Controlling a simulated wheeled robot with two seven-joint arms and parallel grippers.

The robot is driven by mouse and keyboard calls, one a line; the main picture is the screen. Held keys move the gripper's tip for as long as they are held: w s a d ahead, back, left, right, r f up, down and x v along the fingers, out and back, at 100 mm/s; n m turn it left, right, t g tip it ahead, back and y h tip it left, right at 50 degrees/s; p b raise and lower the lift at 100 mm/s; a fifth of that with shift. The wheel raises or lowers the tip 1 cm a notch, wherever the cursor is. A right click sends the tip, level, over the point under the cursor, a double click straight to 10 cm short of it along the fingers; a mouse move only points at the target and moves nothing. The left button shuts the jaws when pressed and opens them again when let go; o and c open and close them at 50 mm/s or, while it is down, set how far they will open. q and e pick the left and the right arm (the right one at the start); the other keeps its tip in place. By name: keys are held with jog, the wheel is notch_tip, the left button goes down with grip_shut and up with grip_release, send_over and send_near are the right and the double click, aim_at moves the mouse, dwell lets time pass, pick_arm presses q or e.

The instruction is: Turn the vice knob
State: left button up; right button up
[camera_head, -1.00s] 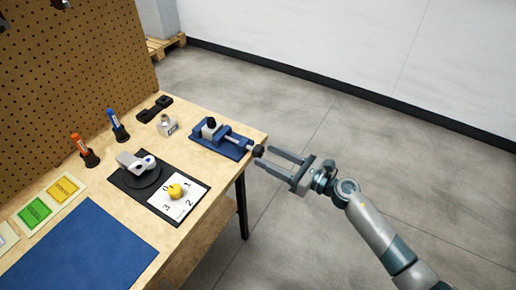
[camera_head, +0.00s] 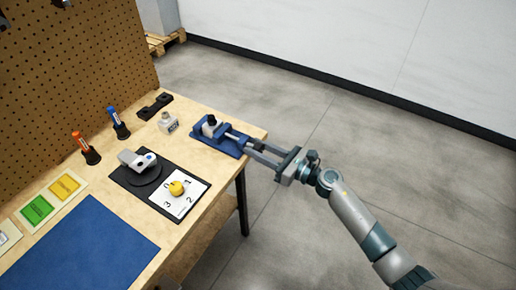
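The blue vice (camera_head: 217,136) sits near the right end of the wooden workbench, with a grey screw running toward the table's right edge. The vice's dark knob, at the outer end of that screw, is largely hidden by my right gripper's fingers. My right gripper (camera_head: 260,151) reaches in from the right, with its two long fingers apart and around the knob's place. I cannot tell whether the fingers touch the knob. My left gripper is not in view.
A black plate (camera_head: 133,186) with a grey device and a yellow knob (camera_head: 177,188) on a numbered card lie left of the vice. A small metal block (camera_head: 168,123), a black bracket (camera_head: 155,107) and two markers stand behind. Open floor lies right of the table.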

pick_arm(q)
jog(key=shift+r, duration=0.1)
pick_arm(e)
jog(key=shift+m+p, duration=0.35)
jog(key=shift+m, duration=0.45)
jog(key=shift+r+m+p, duration=0.1)
jog(key=shift+m+p, duration=0.2)
jog(key=shift+m, duration=0.3)
jog(key=shift+m+p, duration=0.35)
jog(key=shift+m, duration=0.45)
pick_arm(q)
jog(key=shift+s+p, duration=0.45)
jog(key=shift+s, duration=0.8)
pick_arm(e)
jog(key=shift+m, duration=1.4)
jog(key=o, duration=1)
jog(key=shift+o, duration=0.2)
jog(key=shift+d+f, duration=0.1)
jog(key=shift+f, duration=0.1)
